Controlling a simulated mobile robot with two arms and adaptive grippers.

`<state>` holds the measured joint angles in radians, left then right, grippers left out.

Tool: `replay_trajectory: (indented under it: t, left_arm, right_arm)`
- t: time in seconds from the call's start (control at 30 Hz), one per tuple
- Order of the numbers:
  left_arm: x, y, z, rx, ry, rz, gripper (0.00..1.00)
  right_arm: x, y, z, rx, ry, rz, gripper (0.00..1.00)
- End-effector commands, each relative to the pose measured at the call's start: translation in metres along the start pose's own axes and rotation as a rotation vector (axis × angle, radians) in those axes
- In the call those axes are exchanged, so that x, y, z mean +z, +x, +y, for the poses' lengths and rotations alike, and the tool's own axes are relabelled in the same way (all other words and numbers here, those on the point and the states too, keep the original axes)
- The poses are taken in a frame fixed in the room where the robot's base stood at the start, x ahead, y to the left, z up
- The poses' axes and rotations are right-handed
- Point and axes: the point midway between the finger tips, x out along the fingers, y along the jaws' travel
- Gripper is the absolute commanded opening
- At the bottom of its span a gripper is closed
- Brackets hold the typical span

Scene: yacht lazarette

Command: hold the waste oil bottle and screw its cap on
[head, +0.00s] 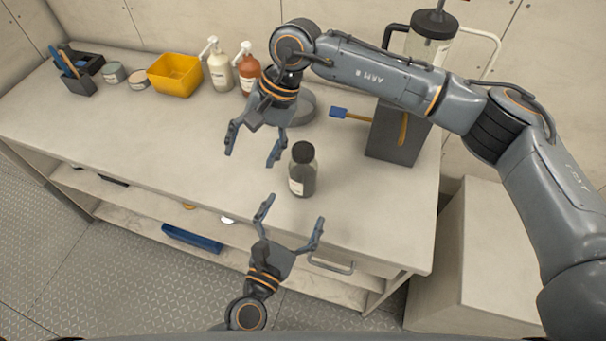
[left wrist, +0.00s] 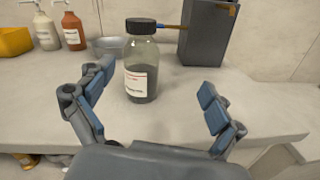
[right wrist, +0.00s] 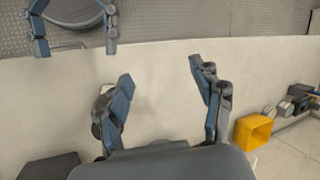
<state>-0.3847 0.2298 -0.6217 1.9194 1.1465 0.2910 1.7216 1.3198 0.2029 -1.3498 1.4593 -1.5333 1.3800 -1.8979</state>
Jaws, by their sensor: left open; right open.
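The waste oil bottle (head: 302,178) stands upright on the bench near its front edge, clear glass with dark contents and a pale label. Its black cap (head: 303,152) sits on the neck; I cannot tell how tight. The left wrist view shows the bottle (left wrist: 141,72) and cap (left wrist: 140,26) upright beyond the fingers. My left gripper (head: 292,215) is open and empty in front of the bottle, fingers towards it. My right gripper (head: 252,150) is open and empty above the bench, left of the bottle. In the right wrist view the bottle is mostly or wholly hidden by a finger.
A grey box (head: 392,140) with a blue-tipped tool stands right of the bottle. A round grey dish (head: 299,108) lies behind it. A yellow bin (head: 174,75), pump bottles (head: 219,66), tins and a tool caddy line the back left. The bench's front left is clear.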

Motion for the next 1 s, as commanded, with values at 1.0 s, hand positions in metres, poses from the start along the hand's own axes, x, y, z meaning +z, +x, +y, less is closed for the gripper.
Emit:
replay_trajectory:
  t: [1.0]
  left_arm:
    - [-0.021,0.029,0.018,0.124,-0.237,0.026,0.93]
  right_arm:
    - [-0.057,-0.063,0.076,0.415,-0.118,0.161,0.66]
